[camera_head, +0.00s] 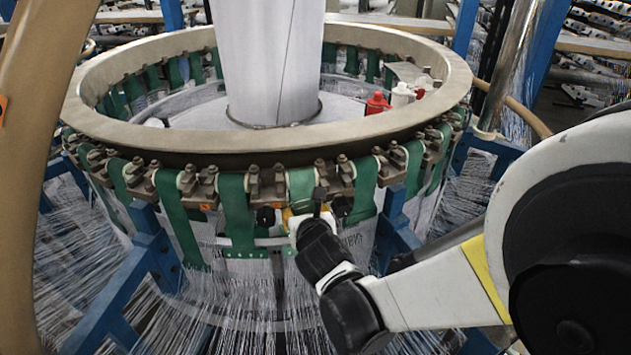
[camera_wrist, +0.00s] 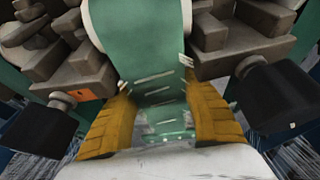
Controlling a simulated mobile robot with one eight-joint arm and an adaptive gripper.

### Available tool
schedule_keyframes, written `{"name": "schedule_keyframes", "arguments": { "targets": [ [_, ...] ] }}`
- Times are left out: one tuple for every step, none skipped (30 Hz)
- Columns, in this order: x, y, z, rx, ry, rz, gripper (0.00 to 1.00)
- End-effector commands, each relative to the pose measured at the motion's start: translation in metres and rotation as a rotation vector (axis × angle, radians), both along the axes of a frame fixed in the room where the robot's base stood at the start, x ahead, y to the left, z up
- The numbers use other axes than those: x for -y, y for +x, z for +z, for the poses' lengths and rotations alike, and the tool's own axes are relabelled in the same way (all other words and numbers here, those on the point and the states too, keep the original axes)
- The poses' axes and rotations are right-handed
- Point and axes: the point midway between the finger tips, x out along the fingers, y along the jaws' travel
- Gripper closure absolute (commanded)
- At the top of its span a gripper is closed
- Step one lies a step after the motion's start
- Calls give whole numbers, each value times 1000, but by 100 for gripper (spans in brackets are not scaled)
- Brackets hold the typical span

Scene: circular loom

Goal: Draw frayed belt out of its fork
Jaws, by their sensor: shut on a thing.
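The frayed belt (camera_wrist: 150,40) is a green strap in the middle of the wrist view, with pale streaks and worn, whitish edges low down. It runs down between two grey metal fork blocks. In the head view it (camera_head: 301,184) hangs from the ring, its lower part hidden by my gripper. My gripper (camera_wrist: 160,92) has its yellow fingers on the belt's two edges, closed on it below the blocks. In the head view my gripper (camera_head: 299,213) is at the front of the ring, mostly hidden behind my wrist.
Dark blocks (camera_wrist: 277,100) flank my fingers closely on both sides. Other green belts (camera_head: 237,210) hang nearby around the loom ring (camera_head: 225,146). Blue posts (camera_head: 390,215) and white threads (camera_head: 235,295) lie around and below. Red and white spools (camera_head: 377,104) stand inside the ring.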

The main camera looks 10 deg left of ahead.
Motion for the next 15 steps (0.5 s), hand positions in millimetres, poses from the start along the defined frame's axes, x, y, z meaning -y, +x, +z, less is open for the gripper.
{"name": "schedule_keyframes", "arguments": {
  "targets": [
    [0, 0, 0, 1, 0, 0, 92],
    [0, 0, 0, 1, 0, 0, 92],
    [0, 0, 0, 1, 0, 0, 92],
    [0, 0, 0, 1, 0, 0, 92],
    [0, -1, 0, 1, 0, 0, 92],
    [0, -1, 0, 1, 1, 1, 92],
    [1, -2, 0, 1, 1, 1, 92],
    [1, -3, 0, 1, 1, 1, 92],
    [1, -4, 0, 1, 1, 1, 92],
    [2, -5, 0, 1, 1, 1, 92],
    [2, -6, 0, 1, 1, 1, 92],
    [3, -7, 0, 1, 1, 1, 92],
    [3, -8, 0, 1, 1, 1, 92],
    [3, -9, 0, 1, 1, 1, 92],
    [4, -10, 0, 1, 1, 1, 92]
  ]
}}
